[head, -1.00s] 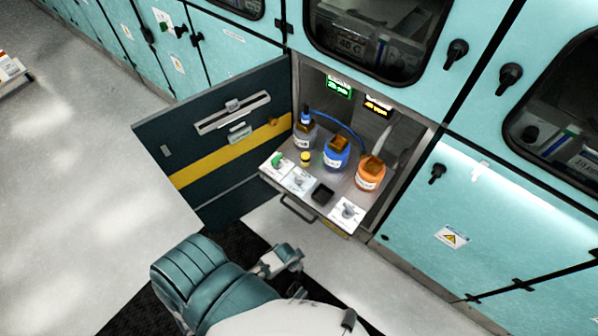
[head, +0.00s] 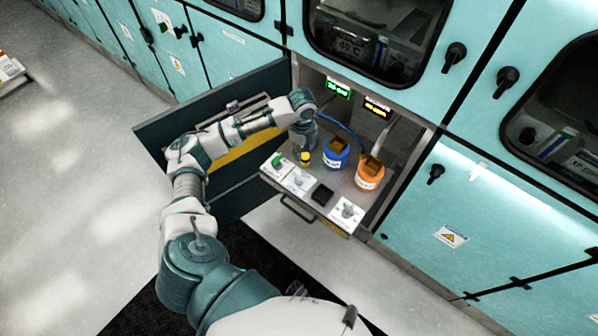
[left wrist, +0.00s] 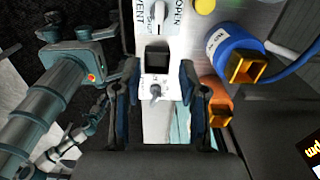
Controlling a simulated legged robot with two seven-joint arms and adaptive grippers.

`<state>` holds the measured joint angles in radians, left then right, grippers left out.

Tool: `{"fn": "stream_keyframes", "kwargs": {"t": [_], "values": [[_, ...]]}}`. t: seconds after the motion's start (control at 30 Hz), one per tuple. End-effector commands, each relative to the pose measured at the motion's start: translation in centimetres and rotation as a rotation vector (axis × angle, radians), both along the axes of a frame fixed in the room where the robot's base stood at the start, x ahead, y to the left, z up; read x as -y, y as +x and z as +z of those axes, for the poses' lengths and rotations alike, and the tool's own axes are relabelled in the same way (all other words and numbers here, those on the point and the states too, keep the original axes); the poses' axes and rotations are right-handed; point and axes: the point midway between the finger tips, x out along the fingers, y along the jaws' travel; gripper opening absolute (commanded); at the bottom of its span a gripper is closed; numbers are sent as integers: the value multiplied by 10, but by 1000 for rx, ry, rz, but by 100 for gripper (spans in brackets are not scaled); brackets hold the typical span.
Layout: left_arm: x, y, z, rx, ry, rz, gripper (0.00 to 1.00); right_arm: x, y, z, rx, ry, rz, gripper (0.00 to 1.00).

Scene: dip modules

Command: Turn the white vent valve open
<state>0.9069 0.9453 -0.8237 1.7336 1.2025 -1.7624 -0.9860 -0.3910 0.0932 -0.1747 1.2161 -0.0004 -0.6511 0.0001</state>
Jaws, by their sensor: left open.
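The white vent valve (head: 298,180) is a white knob on a white plate near the left front of the pulled-out tray (head: 334,186). In the left wrist view the white valve handle (left wrist: 158,14) shows at the top edge, partly cut off, between the printed words VENT and OPEN. My left gripper (left wrist: 158,75) is open and empty, fingers apart, over the black square recess and a second white knob (left wrist: 155,90). In the head view my left gripper (head: 304,132) is over the tray's back left, mostly hidden by its wrist. My right gripper is not in view.
A green knob (head: 277,160) and a yellow cap (head: 305,158) are close to the vent valve. Blue (head: 336,154) and orange (head: 369,174) bottles stand behind, with a blue hose. The dark open door (head: 160,128) borders the left. Lit signs hang above.

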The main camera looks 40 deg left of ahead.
Motion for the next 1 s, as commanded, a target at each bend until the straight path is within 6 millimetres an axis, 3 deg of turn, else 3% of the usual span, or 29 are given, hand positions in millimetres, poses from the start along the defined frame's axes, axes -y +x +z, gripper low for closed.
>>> {"fn": "stream_keyframes", "kwargs": {"t": [0.1, 0.27, 0.4, 0.8, 1.0], "values": [[-14, 1, 16, -10, 2, -15, 42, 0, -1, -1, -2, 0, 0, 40], [-15, 1, 4, -18, 2, -19, 42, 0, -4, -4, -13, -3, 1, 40], [-14, 1, -25, -17, 2, -19, 42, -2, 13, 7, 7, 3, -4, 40], [-15, 0, -119, -16, 1, -17, 42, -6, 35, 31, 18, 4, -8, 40], [-14, 1, -147, -13, 1, -18, 42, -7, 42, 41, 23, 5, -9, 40]]}}
